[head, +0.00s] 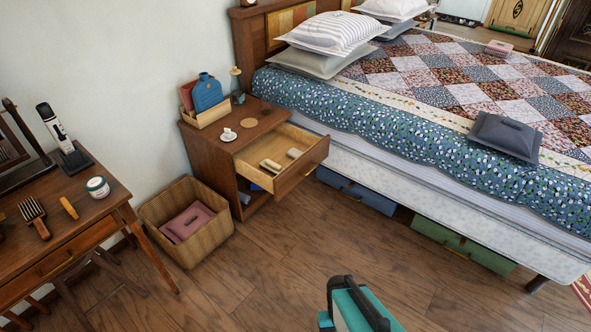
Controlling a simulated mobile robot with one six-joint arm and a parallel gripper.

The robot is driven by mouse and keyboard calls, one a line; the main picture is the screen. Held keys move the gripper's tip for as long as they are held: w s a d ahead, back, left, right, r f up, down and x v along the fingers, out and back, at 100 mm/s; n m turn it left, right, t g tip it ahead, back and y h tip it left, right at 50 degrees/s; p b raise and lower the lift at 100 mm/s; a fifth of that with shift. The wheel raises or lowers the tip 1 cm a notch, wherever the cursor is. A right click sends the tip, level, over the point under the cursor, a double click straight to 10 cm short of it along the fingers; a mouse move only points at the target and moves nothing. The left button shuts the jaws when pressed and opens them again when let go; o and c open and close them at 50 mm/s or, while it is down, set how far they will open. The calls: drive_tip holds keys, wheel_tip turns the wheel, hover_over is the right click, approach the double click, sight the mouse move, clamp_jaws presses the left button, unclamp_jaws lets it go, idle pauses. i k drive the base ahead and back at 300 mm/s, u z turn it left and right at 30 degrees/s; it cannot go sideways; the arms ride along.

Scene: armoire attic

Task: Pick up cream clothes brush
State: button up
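A small cream, oblong thing (270,166) lies in the open drawer of the wooden nightstand and looks like the cream clothes brush. It is too small for me to make out bristles. A greyer, rounded small thing (294,153) lies beside it in the drawer, to the right and a little farther back. I cannot make out the fingers of my gripper.
The open drawer (311,158) juts out between the bed (440,190) and a wicker basket (226,226). A cup (228,134) stands on the nightstand. A brown brush (34,217) lies on the left table. The wooden floor (275,270) in front is clear.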

sight(273, 168)
drive_tip(key=i, duration=1)
drive_tip(key=u, duration=0.05)
